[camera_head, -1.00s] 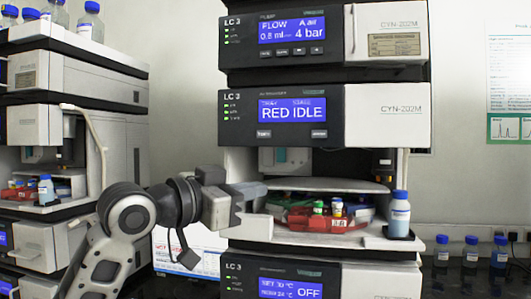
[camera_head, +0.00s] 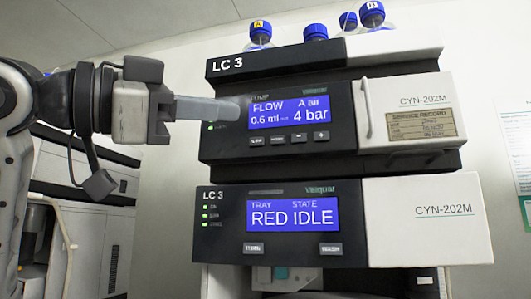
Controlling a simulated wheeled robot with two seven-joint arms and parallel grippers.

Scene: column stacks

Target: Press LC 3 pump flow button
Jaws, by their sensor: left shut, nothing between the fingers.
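The LC 3 pump module (camera_head: 225,145) is the upper black-fronted unit in the head view. Its blue display (camera_head: 290,112) reads FLOW 0.6 ml and A air 4 bar. A row of small grey buttons sits under the display; the leftmost, which appears to be the flow button (camera_head: 256,141), has lettering too small to read surely. My left gripper (camera_head: 234,110) is shut and empty. Its fingertips are in front of the panel just left of the display, above and left of that button. Whether they touch the panel cannot be told. My right gripper is not in view.
Below is the autosampler module (camera_head: 225,235), with a blue display reading TRAY RED, STATE IDLE. A vertical handle (camera_head: 366,108) stands out right of the pump display. Blue-capped bottles (camera_head: 260,33) stand on top of the stack. Another stack (camera_head: 100,175) is behind my left arm.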

